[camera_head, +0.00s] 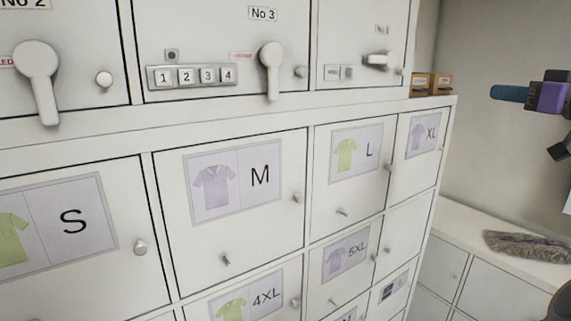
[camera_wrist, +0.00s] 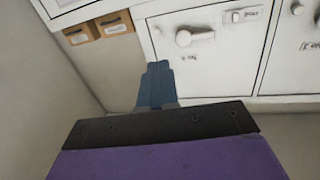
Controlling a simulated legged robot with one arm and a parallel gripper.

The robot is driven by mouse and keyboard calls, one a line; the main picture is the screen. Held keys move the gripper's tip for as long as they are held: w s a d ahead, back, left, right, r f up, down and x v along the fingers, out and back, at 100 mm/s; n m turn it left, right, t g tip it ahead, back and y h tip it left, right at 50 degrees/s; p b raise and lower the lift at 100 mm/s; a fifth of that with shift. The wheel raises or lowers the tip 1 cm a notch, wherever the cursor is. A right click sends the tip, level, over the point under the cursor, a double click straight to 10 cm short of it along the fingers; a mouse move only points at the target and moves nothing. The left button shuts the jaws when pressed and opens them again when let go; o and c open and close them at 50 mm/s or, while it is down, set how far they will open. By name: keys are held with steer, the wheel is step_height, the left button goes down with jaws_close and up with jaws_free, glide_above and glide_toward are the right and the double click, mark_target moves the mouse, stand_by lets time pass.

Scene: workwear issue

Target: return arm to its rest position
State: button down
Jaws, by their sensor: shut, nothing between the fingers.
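My gripper (camera_head: 509,93) is at the right edge of the head view, with blue fingers and a purple body. Its fingers point left, toward the locker wall, and are shut with nothing held. In the wrist view the shut blue fingers (camera_wrist: 155,86) stand in front of the white lockers, apart from the viewer's purple and black gripper body. Most of my arm is outside the head view.
White locker doors (camera_head: 230,180) with size labels fill the left and middle. Small brown boxes (camera_head: 431,84) sit on the ledge at the locker's right end. A low white counter (camera_head: 470,233) with a folded grey-brown item (camera_head: 527,246) stands at right.

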steer(key=w+a+f+m+g+y+b, duration=0.1)
steer(key=w+a+f+g+b, duration=0.15)
steer(key=a+f, duration=0.5)
steer(key=w+a+f+g+y+b, duration=0.1)
steer(key=a+f+g+b, duration=0.2)
steer(key=a+f, duration=0.45)
steer(key=s+a+f+g+h+b, duration=0.1)
steer(key=s+a+f+g+b, duration=0.25)
steer(key=a+f, duration=0.45)
steer(key=s+a+f+g+b, duration=0.2)
steer(key=s+a+f, duration=0.3)
steer(key=a+f, duration=0.3)
steer(key=s+a+f+m+g+h+b, duration=0.1)
steer(key=s+a+f+g+h+b, duration=0.1)
steer(key=s+f, duration=0.75)
steer(key=s+a+f+m+g+h+b, duration=0.1)
steer(key=s+f+g+h+b, duration=0.15)
steer(key=s+f, duration=0.7)
steer(key=s+d+f+g+h+b, duration=0.1)
steer(key=s+d+f+b, duration=0.1)
steer(key=s+f, duration=0.4)
steer(key=s+d+f+g+h+b, duration=0.2)
steer(key=s+f, duration=0.5)
steer(key=f, duration=0.6)
steer(key=shift+s+d+m+b, duration=0.15)
steer(key=shift+d+m+b, duration=0.2)
steer(key=shift+d, duration=0.45)
steer(key=shift+a+r, duration=0.1)
steer(key=shift+a, duration=0.05)
